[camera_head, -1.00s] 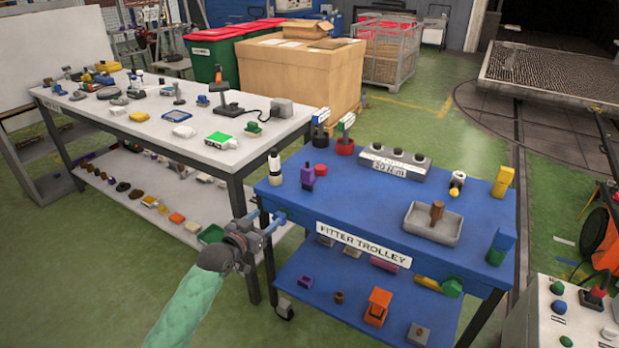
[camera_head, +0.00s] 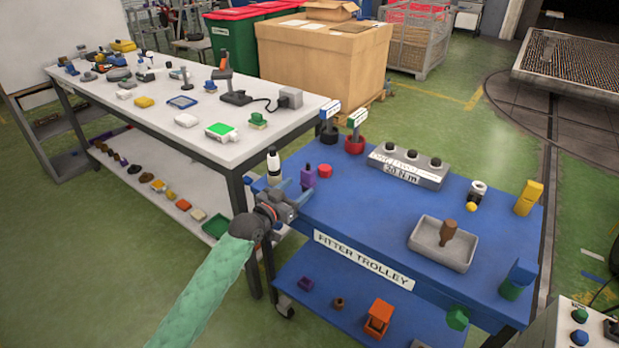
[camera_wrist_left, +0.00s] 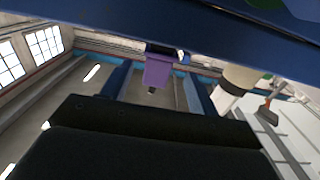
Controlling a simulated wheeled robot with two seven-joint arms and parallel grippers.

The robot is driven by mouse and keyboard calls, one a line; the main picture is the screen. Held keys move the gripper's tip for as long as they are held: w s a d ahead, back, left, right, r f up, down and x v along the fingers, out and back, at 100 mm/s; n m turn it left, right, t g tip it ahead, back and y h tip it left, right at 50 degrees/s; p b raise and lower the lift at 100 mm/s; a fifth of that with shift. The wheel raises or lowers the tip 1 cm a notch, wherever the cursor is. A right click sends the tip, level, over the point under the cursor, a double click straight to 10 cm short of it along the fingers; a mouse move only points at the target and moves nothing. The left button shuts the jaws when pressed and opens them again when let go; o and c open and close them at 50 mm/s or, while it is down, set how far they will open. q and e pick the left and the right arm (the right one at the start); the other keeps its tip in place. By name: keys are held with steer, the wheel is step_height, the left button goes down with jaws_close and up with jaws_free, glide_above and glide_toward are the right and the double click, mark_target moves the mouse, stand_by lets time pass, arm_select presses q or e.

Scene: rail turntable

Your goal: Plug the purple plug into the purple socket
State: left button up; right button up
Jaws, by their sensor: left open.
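The purple plug (camera_head: 309,177), with a dark tip, stands upright near the left end of the blue trolley top. My left gripper (camera_head: 297,192) is open at the trolley's left edge, close in front of the plug. In the left wrist view the purple plug (camera_wrist_left: 158,68) shows between the two blue fingers, beyond the dark palm. I cannot tell whether a finger touches it. No purple socket is clearly recognisable. My right gripper is out of view.
A white bottle with a dark top (camera_head: 273,167) stands just left of the plug, and a red knob (camera_head: 325,171) just right. A grey block with black knobs (camera_head: 408,166) and a grey tray (camera_head: 421,236) stand farther right. The trolley top's middle is clear.

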mark_target(305, 182)
arm_select(q)
steer(key=p+x, duration=0.1)
steer(key=x, duration=0.3)
steer(key=shift+w+d+r+p, duration=0.1)
steer(key=shift+d+r+p, duration=0.05)
steer(key=shift+p, duration=0.15)
steer(key=shift+x, duration=0.75)
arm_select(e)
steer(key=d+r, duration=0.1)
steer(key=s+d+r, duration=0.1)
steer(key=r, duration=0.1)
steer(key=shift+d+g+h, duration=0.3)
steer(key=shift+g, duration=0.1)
arm_select(q)
steer(key=c, duration=0.9)
